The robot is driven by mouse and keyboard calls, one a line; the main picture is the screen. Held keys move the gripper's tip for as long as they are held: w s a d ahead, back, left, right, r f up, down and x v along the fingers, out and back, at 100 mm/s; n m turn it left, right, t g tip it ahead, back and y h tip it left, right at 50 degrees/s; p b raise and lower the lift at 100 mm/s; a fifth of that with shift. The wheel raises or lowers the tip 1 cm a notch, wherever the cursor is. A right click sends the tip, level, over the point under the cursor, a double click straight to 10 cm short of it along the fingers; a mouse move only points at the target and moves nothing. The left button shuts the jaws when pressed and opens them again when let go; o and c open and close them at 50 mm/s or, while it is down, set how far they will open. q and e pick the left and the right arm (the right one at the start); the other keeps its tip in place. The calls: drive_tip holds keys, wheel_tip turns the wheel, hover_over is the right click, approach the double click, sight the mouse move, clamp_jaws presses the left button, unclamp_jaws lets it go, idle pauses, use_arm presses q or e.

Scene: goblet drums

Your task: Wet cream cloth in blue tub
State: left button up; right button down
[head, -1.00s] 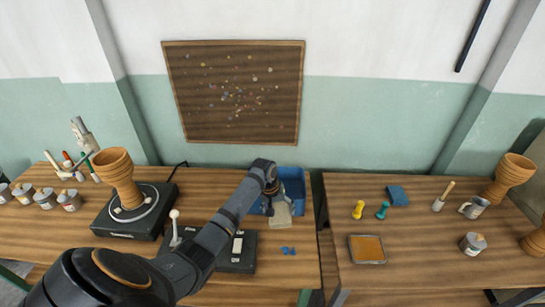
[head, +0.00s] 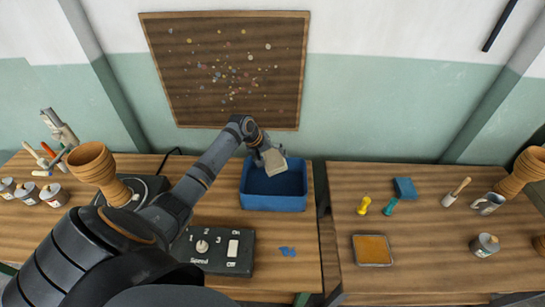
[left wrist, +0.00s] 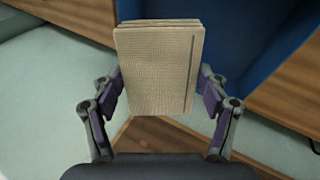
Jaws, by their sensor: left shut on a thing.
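The blue tub (head: 275,202) stands at the back right of the left table. The folded cream cloth (head: 273,160) is held over the tub's back part, and I cannot tell whether it touches anything inside. My left gripper (head: 262,154) is shut on it. In the left wrist view the cloth (left wrist: 158,70) sits between the two fingers (left wrist: 160,112), with blue tub wall (left wrist: 240,35) behind it. My right gripper is not in view.
A speed control box (head: 222,248) and blue scraps (head: 287,252) lie in front of the tub. A goblet drum (head: 95,165) stands on a turntable at left. Several paint cans (head: 28,194) are further left. The right table holds a sponge tray (head: 372,250) and tools.

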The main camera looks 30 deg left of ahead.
sight(269, 160)
use_arm(q)
drive_tip(key=f+b, duration=0.3)
drive_tip(key=shift+w+a+f, duration=0.15)
drive_tip(key=shift+w+f, duration=0.1)
drive_tip(key=shift+s+f+b, duration=0.1)
drive_tip(key=shift+f+b, duration=0.55)
drive_tip(key=shift+b, duration=0.2)
wheel_tip(269, 160, down, 7)
drive_tip(key=b, duration=0.2)
drive_tip(key=shift+r+b, duration=0.2)
drive_tip(key=shift+b, duration=0.2)
drive_tip(key=shift+f+b, duration=0.3)
drive_tip(key=shift+f, duration=0.45)
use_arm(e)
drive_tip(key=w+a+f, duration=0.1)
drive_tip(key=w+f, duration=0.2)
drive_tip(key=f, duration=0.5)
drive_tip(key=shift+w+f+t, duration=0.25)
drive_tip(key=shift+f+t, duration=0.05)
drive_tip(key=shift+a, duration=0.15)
